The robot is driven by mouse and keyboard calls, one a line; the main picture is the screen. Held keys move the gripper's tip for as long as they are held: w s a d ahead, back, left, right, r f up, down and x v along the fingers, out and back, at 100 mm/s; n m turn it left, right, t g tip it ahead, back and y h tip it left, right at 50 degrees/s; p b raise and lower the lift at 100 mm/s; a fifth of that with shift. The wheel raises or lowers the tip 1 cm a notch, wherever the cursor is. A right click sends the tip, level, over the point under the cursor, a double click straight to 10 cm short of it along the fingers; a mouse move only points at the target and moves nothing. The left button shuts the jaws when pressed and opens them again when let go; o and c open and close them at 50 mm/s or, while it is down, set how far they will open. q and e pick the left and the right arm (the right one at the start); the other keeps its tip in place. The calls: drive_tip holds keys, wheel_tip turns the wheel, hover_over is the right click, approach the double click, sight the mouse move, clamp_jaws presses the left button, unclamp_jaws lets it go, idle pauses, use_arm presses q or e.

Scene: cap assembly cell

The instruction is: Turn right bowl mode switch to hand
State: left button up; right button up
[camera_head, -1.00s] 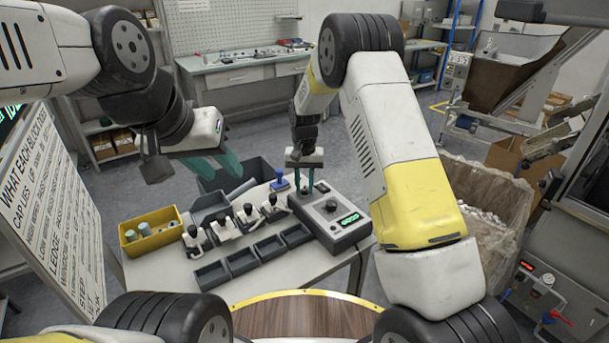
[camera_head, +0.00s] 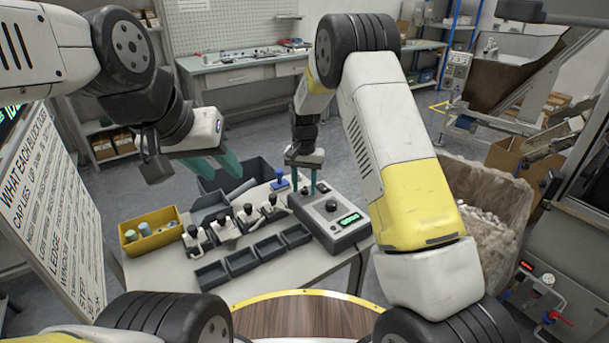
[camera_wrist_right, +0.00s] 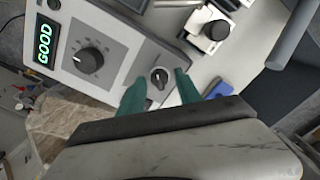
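I cannot make out a switch marked as the right bowl mode switch. A grey control box (camera_head: 333,220) with a lit green display stands on the table. In the right wrist view the display (camera_wrist_right: 44,44) reads "GOOD", beside a large black dial (camera_wrist_right: 89,60) and a smaller round knob (camera_wrist_right: 160,77). My right gripper (camera_head: 304,188) is over this box. In its wrist view (camera_wrist_right: 160,88) its teal fingers stand either side of the small knob, with gaps. My left gripper (camera_head: 215,165) hangs empty, fingers apart, over the table's back left.
A panel with small controls (camera_head: 457,70) stands at the back right; its markings are too small to read. A yellow bin (camera_head: 152,240), black trays (camera_head: 242,262) and a blue stamp-like item (camera_head: 279,181) lie on the table.

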sight(304, 188)
idle(0.3)
wheel_tip(304, 188, up, 8)
drive_tip(key=shift+f, duration=0.1)
idle(0.3)
